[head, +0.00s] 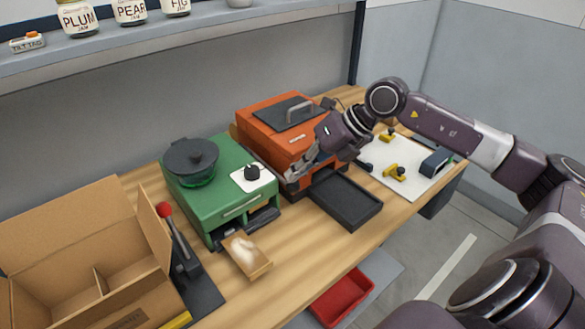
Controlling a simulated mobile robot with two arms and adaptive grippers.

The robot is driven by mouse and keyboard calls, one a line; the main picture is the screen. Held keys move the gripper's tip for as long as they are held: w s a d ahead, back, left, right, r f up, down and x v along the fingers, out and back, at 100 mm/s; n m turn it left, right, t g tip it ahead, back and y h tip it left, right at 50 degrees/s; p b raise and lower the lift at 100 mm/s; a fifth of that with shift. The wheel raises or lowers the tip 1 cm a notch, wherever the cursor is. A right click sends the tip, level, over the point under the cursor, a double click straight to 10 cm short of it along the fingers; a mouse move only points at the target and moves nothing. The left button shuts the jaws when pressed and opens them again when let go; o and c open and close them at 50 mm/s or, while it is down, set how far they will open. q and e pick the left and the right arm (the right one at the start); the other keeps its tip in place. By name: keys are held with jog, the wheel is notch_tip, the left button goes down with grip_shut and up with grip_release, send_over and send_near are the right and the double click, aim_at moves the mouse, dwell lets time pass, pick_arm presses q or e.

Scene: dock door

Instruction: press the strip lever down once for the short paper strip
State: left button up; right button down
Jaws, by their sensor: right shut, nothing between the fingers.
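A lever with a red knob (165,209) stands upright on a dark base (203,296) at the left, beside the cardboard box; I cannot tell for sure whether it is the strip lever. No paper strip can be made out clearly. My right gripper (291,178) is shut and empty, at the front of the orange machine (273,126), above the inner end of its black tray (345,200). Whether its fingertips touch the machine cannot be told. My left gripper is not in view.
A green machine (196,213) with a dark pot (190,160) stands left of the orange one. A wooden tray with white powder (246,252) lies before it. A cardboard box (85,250) fills the left. A white board (405,170) with yellow parts lies right. A shelf with jars runs above.

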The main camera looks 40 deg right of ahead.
jog(key=shift+w+r+p, duration=0.2)
jog(key=shift+r+p, duration=0.6)
jog(key=shift+r, duration=0.15)
jog(key=shift+w+r+p, duration=0.15)
jog(key=shift+r+p, duration=0.6)
jog(key=shift+r, duration=0.15)
jog(key=r+p, duration=0.4)
jog(key=r, duration=0.1)
jog(key=shift+w, duration=0.35)
